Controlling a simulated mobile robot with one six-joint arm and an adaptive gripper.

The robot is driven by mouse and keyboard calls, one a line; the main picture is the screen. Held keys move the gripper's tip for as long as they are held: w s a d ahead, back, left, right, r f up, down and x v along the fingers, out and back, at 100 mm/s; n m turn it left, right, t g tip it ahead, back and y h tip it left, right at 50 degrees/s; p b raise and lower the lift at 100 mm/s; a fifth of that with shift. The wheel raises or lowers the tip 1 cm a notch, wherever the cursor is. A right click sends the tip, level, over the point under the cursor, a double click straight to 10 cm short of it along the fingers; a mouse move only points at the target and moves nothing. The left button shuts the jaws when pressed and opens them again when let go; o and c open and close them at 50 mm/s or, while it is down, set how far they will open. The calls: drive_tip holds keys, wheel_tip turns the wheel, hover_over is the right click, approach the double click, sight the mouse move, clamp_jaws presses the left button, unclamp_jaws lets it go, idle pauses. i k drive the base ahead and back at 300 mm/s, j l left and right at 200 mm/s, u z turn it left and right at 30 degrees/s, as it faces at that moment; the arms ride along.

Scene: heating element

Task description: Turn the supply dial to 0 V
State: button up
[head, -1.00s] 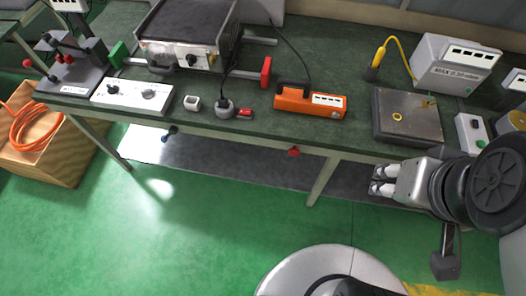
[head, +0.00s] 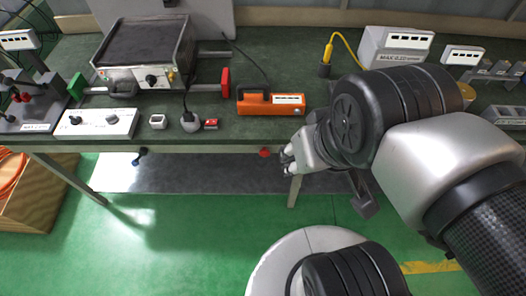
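A metal box with a black top (head: 146,44) stands at the back left of the bench and has a black dial (head: 150,80) on its front face. A white panel (head: 97,124) in front of it carries two more knobs, one black (head: 75,120) and one grey (head: 112,116). Markings are too small to read, so I cannot tell which dial is the supply dial or its setting. My gripper (head: 287,158) is in front of the bench's front edge, right of and apart from all these dials. Its fingers point left and hold nothing visible; their opening is unclear.
An orange device (head: 270,104) stands on the bench above my gripper. A small white block (head: 158,121), a grey plug-like item (head: 190,121) and a red item (head: 211,124) lie along the front edge. A stand (head: 35,105) is at far left. Green floor in front is clear.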

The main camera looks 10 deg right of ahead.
sight(75, 120)
drive_tip(key=u, duration=1.35)
drive_tip(key=i+u, duration=0.45)
drive_tip(key=i, duration=1.75)
